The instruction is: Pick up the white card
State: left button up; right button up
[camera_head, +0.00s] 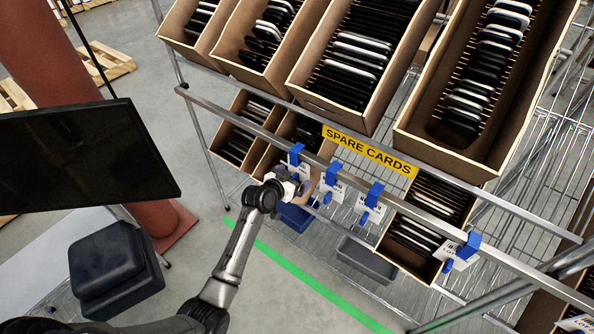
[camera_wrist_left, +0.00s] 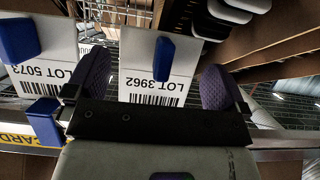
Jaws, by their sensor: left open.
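Several white cards hang from blue clips along the metal rail. The leftmost white card (camera_head: 297,168) in the head view is partly covered by my left gripper (camera_head: 299,185). In the left wrist view, a white card marked LOT 3962 (camera_wrist_left: 142,62) shows upside down between the two purple-padded fingers of my left gripper (camera_wrist_left: 153,85). The fingers stand apart, one on each side of it. I cannot tell whether the card is between the fingers or just beyond them. A second white card, LOT 5073 (camera_wrist_left: 40,50), hangs beside it at the left. My right gripper is not in view.
A blue bin (camera_head: 295,217) and a grey bin (camera_head: 367,260) sit below. A black monitor (camera_head: 85,155) is at the left.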

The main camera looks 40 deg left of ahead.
pick_arm(q)
jog(key=shift+x, duration=1.05)
jog(key=shift+c, duration=0.2)
jog(key=c, duration=0.8)
